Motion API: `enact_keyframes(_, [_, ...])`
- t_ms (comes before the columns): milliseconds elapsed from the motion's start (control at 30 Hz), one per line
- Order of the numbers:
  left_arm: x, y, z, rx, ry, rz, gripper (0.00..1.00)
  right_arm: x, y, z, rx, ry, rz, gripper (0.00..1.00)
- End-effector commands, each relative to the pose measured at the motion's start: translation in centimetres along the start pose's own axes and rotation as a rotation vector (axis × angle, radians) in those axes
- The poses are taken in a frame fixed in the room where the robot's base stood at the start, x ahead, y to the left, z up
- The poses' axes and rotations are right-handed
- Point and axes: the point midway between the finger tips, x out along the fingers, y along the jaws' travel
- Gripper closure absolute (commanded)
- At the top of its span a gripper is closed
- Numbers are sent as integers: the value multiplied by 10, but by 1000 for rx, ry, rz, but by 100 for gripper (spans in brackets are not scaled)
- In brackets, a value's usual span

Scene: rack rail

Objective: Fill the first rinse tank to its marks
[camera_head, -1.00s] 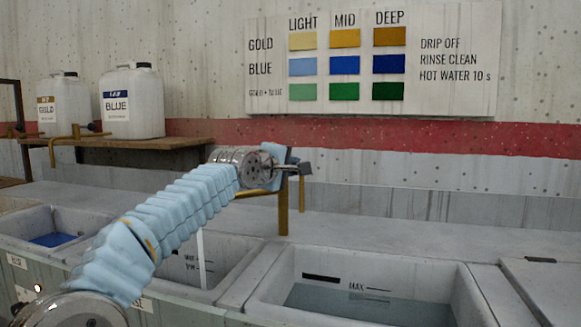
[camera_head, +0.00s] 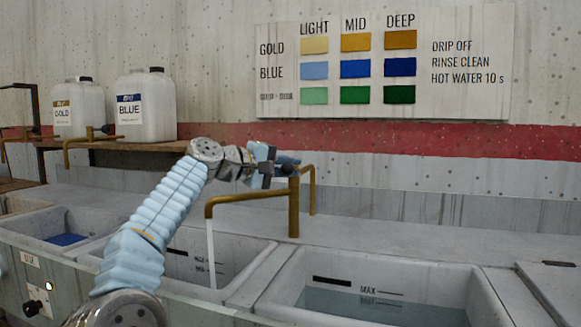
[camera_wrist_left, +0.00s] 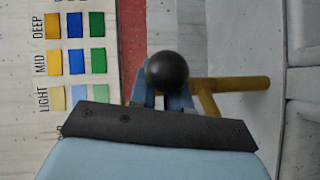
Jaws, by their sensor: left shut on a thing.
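A brass tap (camera_head: 293,208) stands behind the sinks, with its spout over the middle tank (camera_head: 262,262). A thin white stream of water (camera_head: 211,255) falls from the spout into that tank. Dark level marks show on the tank's inner back wall; its water level is hard to make out. My left gripper (camera_head: 286,166) is at the top of the tap. In the left wrist view its blue fingers (camera_wrist_left: 165,98) are shut at a round black tap knob (camera_wrist_left: 166,71). My right gripper is not in view.
The right tank (camera_head: 480,300) holds water near its lower mark. A tank at left (camera_head: 40,222) holds blue liquid. GOLD (camera_head: 78,110) and BLUE (camera_head: 146,108) jugs stand on a shelf behind. A colour chart (camera_head: 470,65) hangs on the wall.

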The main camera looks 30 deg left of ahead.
Motion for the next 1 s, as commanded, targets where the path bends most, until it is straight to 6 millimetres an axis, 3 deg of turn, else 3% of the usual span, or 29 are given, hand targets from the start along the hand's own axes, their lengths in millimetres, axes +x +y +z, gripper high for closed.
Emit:
enact_keyframes(67, [1,-3,2,-1,-7,-8,100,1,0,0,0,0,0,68])
enact_keyframes(100, [2,-4,2,-1,-7,-8,80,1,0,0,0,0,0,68])
enact_keyframes(233, [1,-3,1,-1,-5,-7,64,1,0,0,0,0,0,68])
enact_keyframes(500, [0,-2,1,0,-2,-4,64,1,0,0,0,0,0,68])
enact_keyframes(633, [-12,-3,0,1,1,-5,64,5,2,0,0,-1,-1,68])
enact_keyframes(1000, [-97,-4,0,0,3,-6,64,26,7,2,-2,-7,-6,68])
